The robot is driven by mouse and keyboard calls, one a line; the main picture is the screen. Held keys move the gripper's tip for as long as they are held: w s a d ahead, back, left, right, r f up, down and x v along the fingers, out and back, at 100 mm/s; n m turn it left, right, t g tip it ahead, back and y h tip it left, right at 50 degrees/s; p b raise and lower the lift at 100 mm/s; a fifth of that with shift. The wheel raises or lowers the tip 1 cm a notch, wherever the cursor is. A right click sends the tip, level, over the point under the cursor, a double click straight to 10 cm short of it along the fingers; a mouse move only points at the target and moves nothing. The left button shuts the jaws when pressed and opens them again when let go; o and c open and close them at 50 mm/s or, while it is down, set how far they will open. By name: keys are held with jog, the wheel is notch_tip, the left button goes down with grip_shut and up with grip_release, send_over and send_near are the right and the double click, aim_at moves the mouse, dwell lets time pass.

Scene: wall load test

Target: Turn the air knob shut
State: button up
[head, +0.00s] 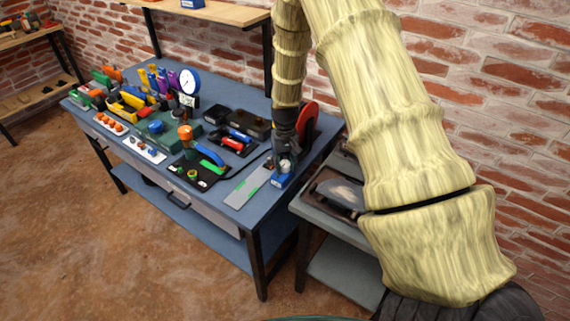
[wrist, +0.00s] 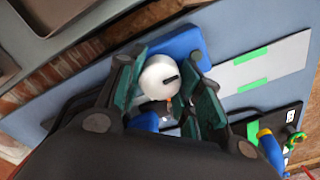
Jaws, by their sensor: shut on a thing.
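The air knob (wrist: 156,76) appears as a round white knob with a short dark mark on its face. It sits on a blue block (wrist: 192,42) on the workbench. My gripper (wrist: 166,98) reaches down over the block, with its green-padded fingers on both sides of the knob, shut on it. In the head view my gripper (head: 285,150) is at the bench's right end, above the blue block (head: 282,180). There the gripper mostly hides the knob. Small parts below the knob are partly hidden between the fingers.
A grey plate (head: 248,186) with green marks lies beside the block. A black tray (head: 200,172) with a blue-handled tool is farther left. A red disc (head: 308,118) stands close behind my gripper. The bench's left part is crowded; a lower grey table (head: 340,225) stands at right.

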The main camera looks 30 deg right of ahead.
aim_at(285, 163)
jog(key=shift+w+r+m, duration=0.1)
jog(key=shift+m, duration=0.2)
dwell(0.4)
jog(key=o, duration=1)
jog(key=shift+o, duration=0.2)
notch_tip(285, 163, up, 12)
dwell(0.3)
